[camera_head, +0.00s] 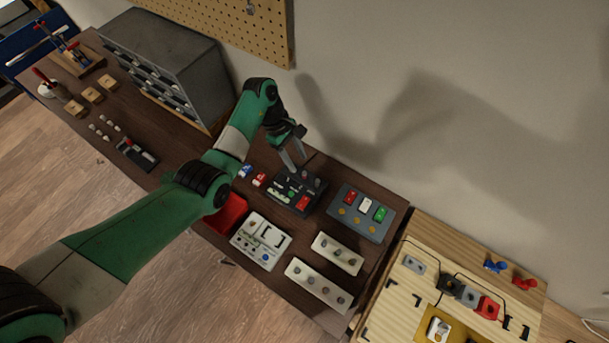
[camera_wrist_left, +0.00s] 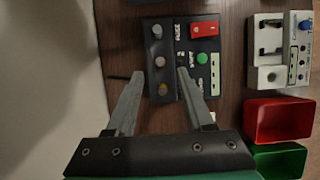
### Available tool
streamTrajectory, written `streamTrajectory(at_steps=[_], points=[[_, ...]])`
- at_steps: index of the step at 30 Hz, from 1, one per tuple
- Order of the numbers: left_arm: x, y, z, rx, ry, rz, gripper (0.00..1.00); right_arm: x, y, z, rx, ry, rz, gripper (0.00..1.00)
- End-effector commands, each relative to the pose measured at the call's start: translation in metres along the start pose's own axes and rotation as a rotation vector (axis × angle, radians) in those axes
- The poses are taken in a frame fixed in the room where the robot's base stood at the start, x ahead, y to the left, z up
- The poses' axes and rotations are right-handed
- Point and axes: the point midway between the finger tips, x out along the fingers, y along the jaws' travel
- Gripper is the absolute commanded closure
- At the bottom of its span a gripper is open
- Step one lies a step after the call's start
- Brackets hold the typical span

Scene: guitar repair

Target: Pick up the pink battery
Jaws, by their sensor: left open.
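I cannot make out a pink battery for certain in either view. My left gripper (camera_head: 294,160) is open and empty, pointing down over the back edge of a black panel (camera_head: 315,201). In the left wrist view the two fingers of my left gripper (camera_wrist_left: 161,74) are spread apart, with part of the same black panel (camera_wrist_left: 166,38) between and beyond them. The panel carries a red block (camera_wrist_left: 204,29), a green round button (camera_wrist_left: 202,58), a pale green strip (camera_wrist_left: 215,74) and several knobs. The fingers hide part of the panel. My right gripper is not in view.
A grey box with coloured switches (camera_head: 362,211) stands right of the panel. A white tester (camera_head: 260,241), a red bin (camera_head: 232,209) and two pale knob strips (camera_head: 337,254) lie in front. A grey drawer cabinet (camera_head: 172,58) stands behind left. A green bin (camera_wrist_left: 278,162) shows too.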

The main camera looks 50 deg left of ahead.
Motion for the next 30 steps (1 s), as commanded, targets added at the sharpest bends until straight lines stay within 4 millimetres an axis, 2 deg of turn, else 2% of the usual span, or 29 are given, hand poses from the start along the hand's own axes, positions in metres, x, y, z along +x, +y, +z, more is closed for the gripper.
streamTrajectory(at_steps=[5, 13, 21, 23, 30], points=[[0.006, 0.0, 0.0, 0.001, 0.0, 0.001, 0.47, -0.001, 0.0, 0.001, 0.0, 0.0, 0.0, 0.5], [0.05, -0.002, 0.002, 0.001, 0.001, 0.0, 0.47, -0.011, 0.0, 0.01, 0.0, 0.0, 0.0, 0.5], [0.054, -0.001, 0.003, 0.001, 0.001, 0.002, 0.47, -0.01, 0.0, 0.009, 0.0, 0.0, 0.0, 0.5], [0.054, -0.001, 0.003, 0.001, 0.001, 0.002, 0.54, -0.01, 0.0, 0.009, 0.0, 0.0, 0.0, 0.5], [0.054, -0.001, 0.003, 0.001, 0.001, 0.002, 0.98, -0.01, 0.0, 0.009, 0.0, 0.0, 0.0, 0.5]])
